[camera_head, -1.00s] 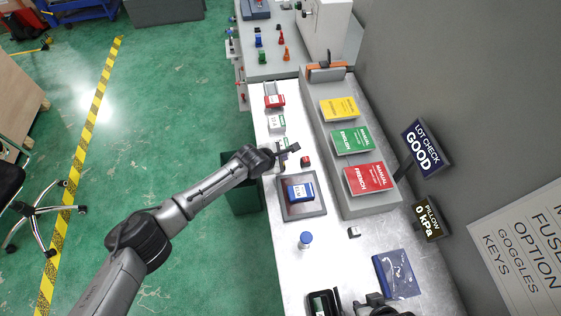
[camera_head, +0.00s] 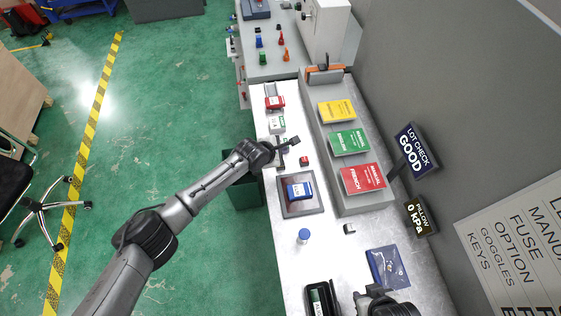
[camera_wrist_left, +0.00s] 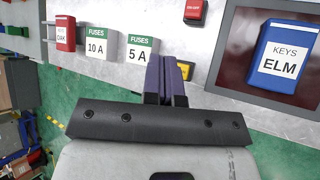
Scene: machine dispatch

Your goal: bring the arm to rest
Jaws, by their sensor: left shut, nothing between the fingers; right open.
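My left gripper (camera_head: 290,143) is at the left edge of the metal bench (camera_head: 330,250), just below the white fuse boxes. In the left wrist view its fingers (camera_wrist_left: 167,72) are together with nothing between them. Beyond them stand the FUSES 5A box (camera_wrist_left: 137,50), the FUSES 10A box (camera_wrist_left: 98,42) and the red KEYS OAK box (camera_wrist_left: 65,33). The blue KEYS ELM box (camera_wrist_left: 284,57) is in a dark tray (camera_wrist_left: 238,38) to the right. My right gripper (camera_head: 372,294) is partly in view at the bottom, near a clear blue pouch (camera_head: 386,267); its fingers are hard to see.
A grey shelf holds yellow, green (camera_head: 349,142) and red (camera_head: 362,178) manuals. A blue-capped bottle (camera_head: 303,236), a small grey block (camera_head: 349,229) and a black case (camera_head: 320,298) are on the bench. The green floor (camera_head: 140,130) to the left is mostly open.

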